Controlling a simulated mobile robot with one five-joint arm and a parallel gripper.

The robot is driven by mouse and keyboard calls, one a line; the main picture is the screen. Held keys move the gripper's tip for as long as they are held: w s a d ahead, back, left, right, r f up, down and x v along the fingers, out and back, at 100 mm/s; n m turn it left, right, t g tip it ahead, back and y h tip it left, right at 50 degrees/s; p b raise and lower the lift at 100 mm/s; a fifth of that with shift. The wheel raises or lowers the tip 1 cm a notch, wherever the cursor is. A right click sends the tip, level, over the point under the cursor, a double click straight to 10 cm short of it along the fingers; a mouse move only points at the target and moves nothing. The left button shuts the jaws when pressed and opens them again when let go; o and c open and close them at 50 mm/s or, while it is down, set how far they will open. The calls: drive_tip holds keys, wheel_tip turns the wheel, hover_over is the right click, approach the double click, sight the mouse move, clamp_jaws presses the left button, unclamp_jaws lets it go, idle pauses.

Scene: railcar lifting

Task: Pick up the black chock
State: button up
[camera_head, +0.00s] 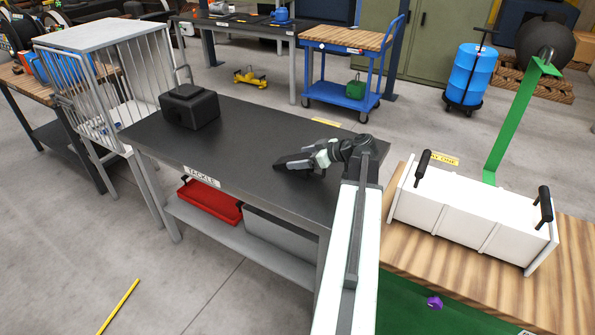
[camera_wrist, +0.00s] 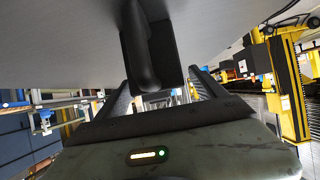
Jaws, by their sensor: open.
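The black chock (camera_head: 190,106) is a dark block with a raised part on top. It sits at the far left end of the dark tabletop (camera_head: 250,128) in the head view. My gripper (camera_head: 278,164) is low over the middle-right of that tabletop, apart from the chock and pointing left. In the wrist view, my gripper (camera_wrist: 163,88) shows two dark, separated fingers, open. A black shape with a rounded bar (camera_wrist: 148,50) lies ahead, at the upper middle between the finger lines. It looks like the chock, but its distance is hard to judge.
A red tray (camera_head: 210,200) and a grey bin (camera_head: 280,236) are on the lower shelf. A wire cage (camera_head: 105,75) stands left of the table. A white box with black handles (camera_head: 470,215) is on a wooden bench at right. The tabletop between gripper and chock is clear.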

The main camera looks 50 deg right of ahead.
drive_tip(key=shift+w+f, duration=0.1)
drive_tip(key=shift+w, duration=0.1)
clamp_jaws()
drive_tip(key=shift+a, duration=0.1)
